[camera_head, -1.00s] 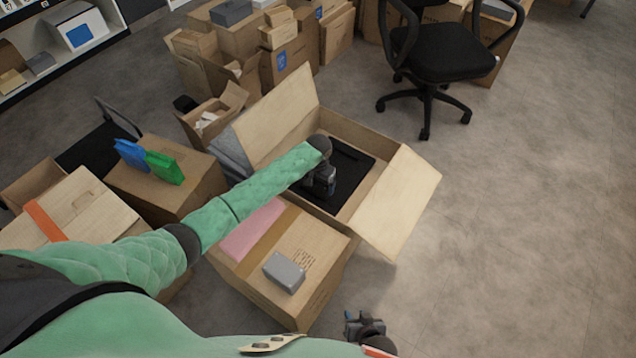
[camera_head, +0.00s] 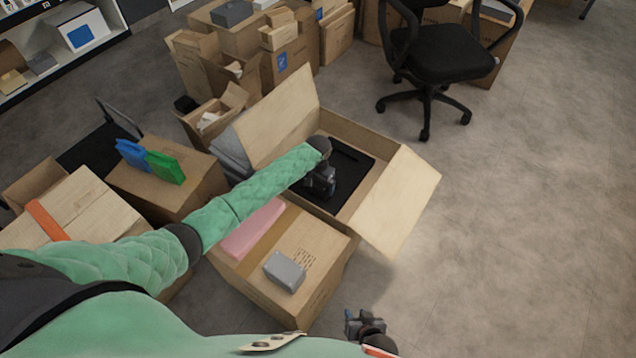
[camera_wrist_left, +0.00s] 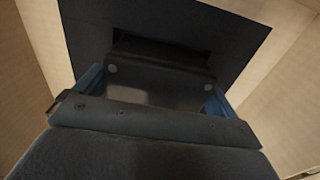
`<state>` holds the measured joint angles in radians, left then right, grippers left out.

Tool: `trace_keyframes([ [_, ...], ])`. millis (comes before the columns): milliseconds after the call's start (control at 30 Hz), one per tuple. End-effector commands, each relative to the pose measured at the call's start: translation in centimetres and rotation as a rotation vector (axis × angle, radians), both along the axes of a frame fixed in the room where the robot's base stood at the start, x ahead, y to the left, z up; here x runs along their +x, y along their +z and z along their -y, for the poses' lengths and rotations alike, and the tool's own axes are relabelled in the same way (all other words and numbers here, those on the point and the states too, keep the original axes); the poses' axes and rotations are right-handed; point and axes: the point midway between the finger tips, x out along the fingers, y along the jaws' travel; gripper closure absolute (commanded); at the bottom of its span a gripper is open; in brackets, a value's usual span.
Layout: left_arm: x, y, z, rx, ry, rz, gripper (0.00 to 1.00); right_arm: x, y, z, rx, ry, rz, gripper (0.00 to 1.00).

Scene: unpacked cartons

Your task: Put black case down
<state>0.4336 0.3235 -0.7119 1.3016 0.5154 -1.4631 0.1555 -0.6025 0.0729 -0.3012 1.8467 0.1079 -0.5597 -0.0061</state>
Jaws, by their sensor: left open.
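A flat black panel, which looks like the black case (camera_head: 352,183), lies inside the open carton (camera_head: 348,217). It also shows as a dark sheet in the left wrist view (camera_wrist_left: 215,35). A darker strip crosses its far part. My left gripper (camera_head: 320,187) is inside the carton, low over the panel. Its fingers (camera_wrist_left: 155,85) are apart in the left wrist view, and part of the panel is hidden behind it. I cannot tell whether the fingers touch it. My right gripper (camera_head: 364,324) is outside the carton, near the bottom edge of the head view.
A closed carton (camera_head: 318,253) with a grey box (camera_head: 285,271) on top stands in front of the open carton. The open carton's flap (camera_head: 398,205) sticks out to the right. An office chair (camera_head: 440,55) stands behind. The floor on the right is clear.

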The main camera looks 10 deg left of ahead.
Motion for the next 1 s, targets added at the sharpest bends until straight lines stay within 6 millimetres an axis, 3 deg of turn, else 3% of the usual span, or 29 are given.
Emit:
trace_keyframes([
  [67, -0.6, -0.3, 0.1, 0.002, -0.002, -0.008, 0.00, -0.1, -0.6, 0.0, 0.001, -0.001, 0.000, 0.64],
  [600, -0.3, 10.3, 0.2, -0.001, -0.002, -0.004, 0.00, -0.2, 0.5, 0.0, 0.000, 0.001, -0.003, 0.64],
  [800, -0.3, 12.2, 0.2, -0.001, -0.003, -0.005, 0.00, -0.2, 0.6, 0.0, 0.000, 0.001, -0.004, 0.64],
  [1000, -0.3, 12.6, 0.2, -0.001, -0.003, -0.005, 0.00, -0.1, 0.6, 0.0, 0.000, 0.001, -0.003, 0.64],
])
